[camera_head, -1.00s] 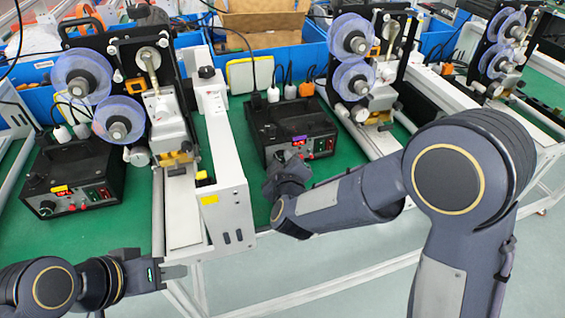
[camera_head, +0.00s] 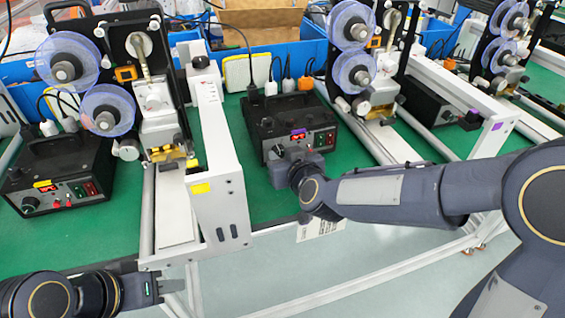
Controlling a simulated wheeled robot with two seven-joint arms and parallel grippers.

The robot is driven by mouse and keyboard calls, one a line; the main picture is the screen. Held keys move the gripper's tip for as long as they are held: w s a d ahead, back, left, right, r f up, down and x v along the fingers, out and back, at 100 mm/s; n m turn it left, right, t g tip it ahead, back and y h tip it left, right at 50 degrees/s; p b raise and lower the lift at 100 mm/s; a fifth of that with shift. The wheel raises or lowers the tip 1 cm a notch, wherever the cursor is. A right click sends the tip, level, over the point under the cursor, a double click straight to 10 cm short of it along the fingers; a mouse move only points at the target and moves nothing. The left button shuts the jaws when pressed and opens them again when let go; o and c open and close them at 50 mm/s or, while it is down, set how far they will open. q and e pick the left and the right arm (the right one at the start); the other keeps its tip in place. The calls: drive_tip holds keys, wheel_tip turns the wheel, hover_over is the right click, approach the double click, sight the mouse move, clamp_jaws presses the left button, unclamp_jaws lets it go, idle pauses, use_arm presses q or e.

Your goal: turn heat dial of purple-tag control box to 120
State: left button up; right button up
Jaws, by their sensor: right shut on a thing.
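The purple-tag control box (camera_head: 262,126) is a black box on the green bench near the middle. Its purple tag (camera_head: 298,134) is on the front face, above a small red display (camera_head: 298,145). My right gripper (camera_head: 277,160) is at the lower left of that face, shut on the heat dial. The gripper hides the dial and its pointer. The display digits are too small to read. My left gripper (camera_head: 165,286) is low at the left, away from the box and in front of the bench. Its fingers are too unclear to tell how far apart they are.
A yellow-tag control box (camera_head: 62,165) stands at the left. A coder with purple reels (camera_head: 68,70) and its white frame (camera_head: 218,150) stand between the two boxes. Another coder (camera_head: 352,75) stands right of the purple-tag box. Blue bins (camera_head: 225,68) line the back.

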drive_tip(key=shift+m+b, duration=0.3)
idle(0.4)
drive_tip(key=o, duration=1)
drive_tip(key=p+v, duration=0.1)
drive_tip(key=v, duration=0.6)
drive_tip(key=shift+d, duration=0.1)
drive_tip(key=shift+s+d+r+p, duration=0.1)
drive_tip(key=shift+s+d+p, duration=0.05)
drive_tip(key=shift+s+p, duration=0.2)
